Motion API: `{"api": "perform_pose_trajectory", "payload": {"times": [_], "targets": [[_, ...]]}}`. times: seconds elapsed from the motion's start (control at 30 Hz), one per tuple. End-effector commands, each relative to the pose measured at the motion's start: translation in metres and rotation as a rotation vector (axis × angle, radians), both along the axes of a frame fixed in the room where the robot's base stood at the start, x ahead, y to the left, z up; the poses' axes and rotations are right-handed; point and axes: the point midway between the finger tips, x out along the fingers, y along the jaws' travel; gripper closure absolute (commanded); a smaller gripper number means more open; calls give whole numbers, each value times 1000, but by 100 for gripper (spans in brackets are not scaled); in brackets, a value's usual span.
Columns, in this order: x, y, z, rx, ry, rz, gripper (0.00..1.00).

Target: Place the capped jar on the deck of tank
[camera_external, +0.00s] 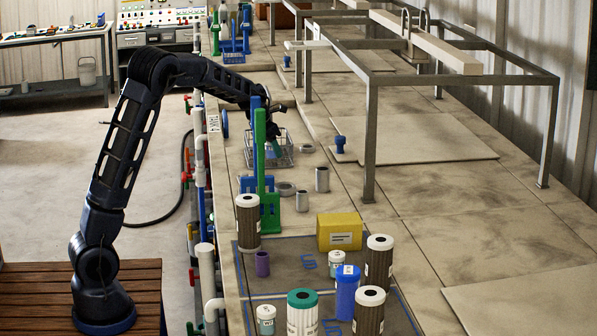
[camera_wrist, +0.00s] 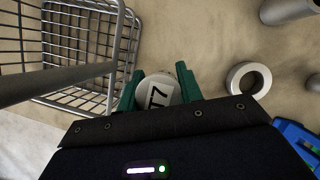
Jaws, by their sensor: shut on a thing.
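My gripper (camera_wrist: 158,90) is shut on a round, pale capped jar (camera_wrist: 158,90), seen from above in the wrist view with a dark "T7" on its top. The green fingers stand on either side of it. In the external view my gripper (camera_external: 272,148) is over the tank deck (camera_external: 285,110), beside the wire basket (camera_external: 290,160) and partly behind the green upright post (camera_external: 260,150). The basket also shows at the upper left of the wrist view (camera_wrist: 105,15). Whether the jar touches the deck is hidden.
A grey ring (camera_wrist: 248,80) lies right of the jar. Grey cylinders (camera_external: 322,180) stand near the basket. Several filter cartridges (camera_external: 379,262), a yellow box (camera_external: 339,232) and other small jars (camera_external: 336,262) stand in front. A metal frame (camera_external: 371,140) rises at right.

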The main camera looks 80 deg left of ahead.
Motion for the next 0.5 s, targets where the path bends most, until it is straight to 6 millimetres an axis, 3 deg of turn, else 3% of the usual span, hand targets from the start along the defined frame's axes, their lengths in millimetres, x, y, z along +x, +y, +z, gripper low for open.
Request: {"api": "perform_pose_trajectory", "payload": {"times": [0.33, 0.5], "targets": [[0, 0, -26, -1, 1, 1, 87], [0, -1, -50, -3, 1, 0, 87]]}}
